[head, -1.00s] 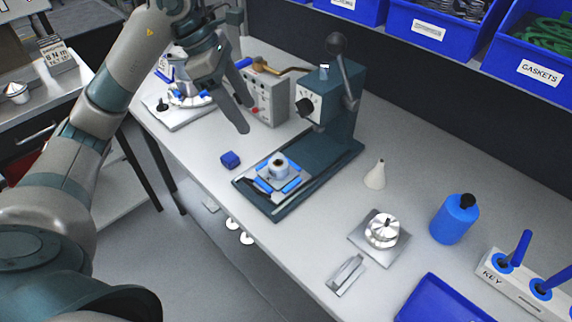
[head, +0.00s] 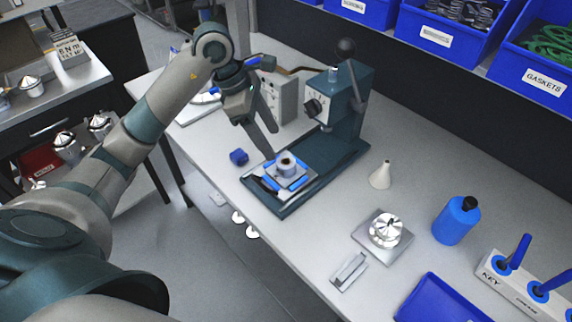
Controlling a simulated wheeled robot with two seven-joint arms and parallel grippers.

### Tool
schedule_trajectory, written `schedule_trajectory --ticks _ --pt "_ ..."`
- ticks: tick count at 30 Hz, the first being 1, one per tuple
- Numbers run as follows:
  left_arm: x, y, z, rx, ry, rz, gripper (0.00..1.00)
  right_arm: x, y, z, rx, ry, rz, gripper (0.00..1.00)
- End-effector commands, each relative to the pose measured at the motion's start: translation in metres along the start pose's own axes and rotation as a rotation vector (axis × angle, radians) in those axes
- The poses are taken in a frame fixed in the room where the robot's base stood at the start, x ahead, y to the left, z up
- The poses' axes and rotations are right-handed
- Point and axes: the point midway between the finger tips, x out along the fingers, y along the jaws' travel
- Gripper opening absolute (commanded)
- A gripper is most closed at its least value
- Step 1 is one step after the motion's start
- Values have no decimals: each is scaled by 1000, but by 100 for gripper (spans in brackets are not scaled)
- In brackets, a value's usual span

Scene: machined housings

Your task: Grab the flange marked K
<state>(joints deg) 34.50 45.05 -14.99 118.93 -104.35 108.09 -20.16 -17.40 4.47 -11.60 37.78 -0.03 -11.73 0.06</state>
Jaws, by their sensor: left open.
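No letter K can be read on any part. A grey round part with a dark bore (head: 286,163) sits in a blue-edged fixture on the base of the green press (head: 318,172). A shiny silver flanged part (head: 386,229) sits on a square grey plate (head: 370,246) to the right. My left gripper (head: 275,143) is open and empty, its fingers pointing down just above and to the left of the grey part, apart from it as far as I can tell. My right gripper is not in view.
A white cone (head: 381,176), blue bottle (head: 456,220), KEY block (head: 520,288) and blue tray (head: 440,300) stand to the right. The press lever (head: 353,80) rises behind. More silver parts (head: 67,147) sit at far left.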

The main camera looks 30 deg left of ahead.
Motion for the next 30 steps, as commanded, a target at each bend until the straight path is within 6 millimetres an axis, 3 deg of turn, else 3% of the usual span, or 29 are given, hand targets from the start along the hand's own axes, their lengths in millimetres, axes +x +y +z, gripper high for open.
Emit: schedule_trajectory --ticks 3,9,23,30 --pt "16 -1 1 -1 0 -4 60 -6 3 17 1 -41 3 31" --pt "35 0 0 -1 0 -2 60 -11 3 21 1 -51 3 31" --pt "39 0 2 0 0 -1 60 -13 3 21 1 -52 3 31" --pt "60 -3 8 -2 -1 -5 60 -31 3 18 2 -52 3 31"
